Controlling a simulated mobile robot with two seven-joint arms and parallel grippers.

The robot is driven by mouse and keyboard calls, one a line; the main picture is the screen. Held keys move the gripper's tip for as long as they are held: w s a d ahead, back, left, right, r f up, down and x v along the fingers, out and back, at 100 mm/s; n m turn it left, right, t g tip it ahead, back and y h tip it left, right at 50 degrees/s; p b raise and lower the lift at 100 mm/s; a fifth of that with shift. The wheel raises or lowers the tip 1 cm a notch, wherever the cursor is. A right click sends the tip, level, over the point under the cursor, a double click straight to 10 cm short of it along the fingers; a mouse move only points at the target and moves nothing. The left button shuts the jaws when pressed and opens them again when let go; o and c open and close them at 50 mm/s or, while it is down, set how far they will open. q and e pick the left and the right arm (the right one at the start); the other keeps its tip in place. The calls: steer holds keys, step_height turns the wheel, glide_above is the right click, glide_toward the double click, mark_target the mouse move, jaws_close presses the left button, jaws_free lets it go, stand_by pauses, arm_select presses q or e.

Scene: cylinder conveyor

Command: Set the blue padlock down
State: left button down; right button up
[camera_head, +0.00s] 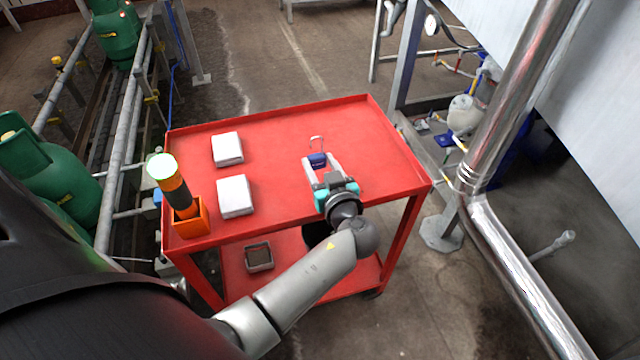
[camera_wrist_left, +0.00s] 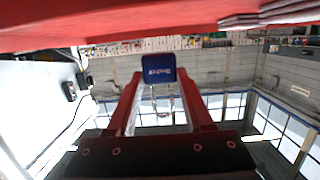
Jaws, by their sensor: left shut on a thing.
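The blue padlock (camera_head: 317,160) shows over the red cart top in the head view, its metal shackle pointing up. My left gripper (camera_head: 318,170) is shut on the padlock's body. In the left wrist view the padlock (camera_wrist_left: 160,68) sits between the fingertips of my left gripper (camera_wrist_left: 162,82), lettering on its face. That view is upside down, with the red cart top (camera_wrist_left: 110,22) along the upper edge. A narrow strip of background shows between padlock and cart top there, so the padlock looks slightly above it. My right gripper is in neither view.
Two white boxes (camera_head: 227,148) (camera_head: 235,196) lie on the cart's left half. An orange holder (camera_head: 191,217) with a signal light (camera_head: 172,180) stands at its front left corner. The cart has a raised rim (camera_head: 270,112). Its right and back areas are clear.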

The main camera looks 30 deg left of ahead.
arm_select(q)
step_height(320, 180, down, 5)
steer(key=shift+r+b, duration=0.1)
steer(key=shift+b, duration=0.6)
steer(key=shift+f+b, duration=0.3)
steer(key=shift+f, duration=0.05)
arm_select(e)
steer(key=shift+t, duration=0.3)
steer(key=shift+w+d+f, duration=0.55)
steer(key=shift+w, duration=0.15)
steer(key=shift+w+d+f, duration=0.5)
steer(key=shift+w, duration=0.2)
arm_select(q)
steer(key=shift+c, duration=1.4)
jaws_free()
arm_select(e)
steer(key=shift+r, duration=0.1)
arm_select(q)
steer(key=shift+r, duration=0.15)
steer(key=shift+r+p, duration=0.15)
steer(key=shift+p, duration=0.2)
steer(key=v, duration=1.2)
steer(key=shift+p, duration=0.3)
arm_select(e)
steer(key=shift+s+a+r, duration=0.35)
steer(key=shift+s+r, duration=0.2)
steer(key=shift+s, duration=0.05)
